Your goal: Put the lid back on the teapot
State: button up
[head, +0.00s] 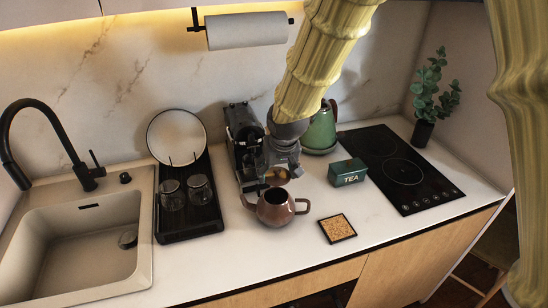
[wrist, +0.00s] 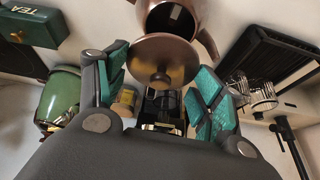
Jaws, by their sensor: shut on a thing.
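The teapot (head: 275,210) is brown and round and stands upright on the counter with its top open. It also shows at the top of the wrist view (wrist: 201,38). The brown lid (wrist: 165,50) is a round disc with a knob facing the wrist camera. My gripper (wrist: 162,72) is shut on the lid, with its teal-padded fingers on either side of it. In the head view my gripper (head: 278,172) is just above and behind the teapot, and the lid is mostly hidden there. The lid overlaps the teapot opening in the wrist view.
A dark coffee machine (head: 243,132) stands behind left. A green tea box (head: 347,173) and a cork coaster (head: 337,228) lie right of the teapot. A green kettle (head: 321,130) stands behind. A black rack (head: 190,222) with glasses is left, beside the sink.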

aim_at(277, 179)
jog(key=shift+w, duration=0.1)
jog(key=shift+s+a+b, duration=0.1)
jog(key=shift+s+b, duration=0.35)
jog(key=shift+s, duration=0.25)
jog(key=b+x, duration=0.1)
jog(key=x, duration=0.2)
jog(key=shift+w, duration=0.1)
jog(key=shift+s+f+b, duration=0.45)
jog(key=shift+f+b, duration=0.15)
jog(key=shift+b, duration=0.25)
jog(key=shift+b+x, duration=0.35)
jog(key=shift+x, duration=0.6)
jog(key=shift+s+d, duration=0.2)
jog(key=shift+s, duration=0.05)
jog(key=shift+p, duration=0.3)
jog(key=shift+f, duration=0.2)
dwell(0.8)
